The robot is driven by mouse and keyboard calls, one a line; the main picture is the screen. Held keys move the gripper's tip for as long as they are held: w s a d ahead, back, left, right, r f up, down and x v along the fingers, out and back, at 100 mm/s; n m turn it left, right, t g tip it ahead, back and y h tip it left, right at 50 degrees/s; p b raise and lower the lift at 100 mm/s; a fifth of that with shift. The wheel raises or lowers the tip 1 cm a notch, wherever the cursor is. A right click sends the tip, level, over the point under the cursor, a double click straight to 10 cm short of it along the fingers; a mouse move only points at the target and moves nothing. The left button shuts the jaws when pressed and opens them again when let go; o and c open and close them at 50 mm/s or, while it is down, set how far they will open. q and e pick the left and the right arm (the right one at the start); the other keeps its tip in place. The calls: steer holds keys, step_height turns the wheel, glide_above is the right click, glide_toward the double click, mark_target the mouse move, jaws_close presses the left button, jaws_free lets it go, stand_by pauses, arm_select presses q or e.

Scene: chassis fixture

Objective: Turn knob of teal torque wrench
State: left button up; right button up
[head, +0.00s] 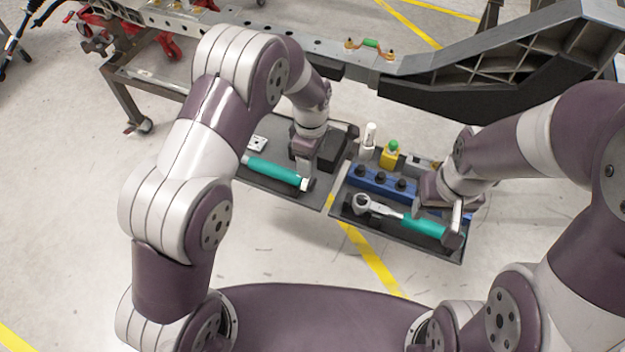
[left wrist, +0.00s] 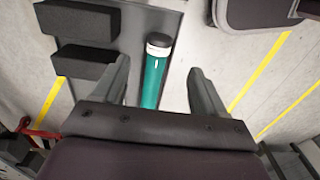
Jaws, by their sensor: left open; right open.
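A teal handle (head: 272,170) lies on the left tray, with a pale band and dark knob (head: 307,184) at its right end. Its other end is partly hidden by my left arm. In the left wrist view the handle (left wrist: 153,80) and its black knob (left wrist: 159,40) show between the spread fingers, with gaps on both sides. My left gripper (left wrist: 160,68) is open above this end; it also shows in the head view (head: 304,178). A second teal-handled wrench (head: 424,226) with a ratchet head lies in the right tray. My right gripper (head: 452,232) is open at its handle end.
The right tray (head: 400,246) also holds a blue block (head: 372,182) with black knobs, a yellow-green bottle (head: 390,155) and a white one (head: 369,137). Black blocks (left wrist: 78,22) stand beside the left handle. A large chassis beam (head: 400,72) lies behind the trays.

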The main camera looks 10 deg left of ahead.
mark_target(311, 180)
arm_select(q)
step_height(311, 180, down, 11)
steer(key=shift+a+r+b, duration=0.1)
steer(key=shift+b, duration=0.4)
steer(key=c, duration=1.1)
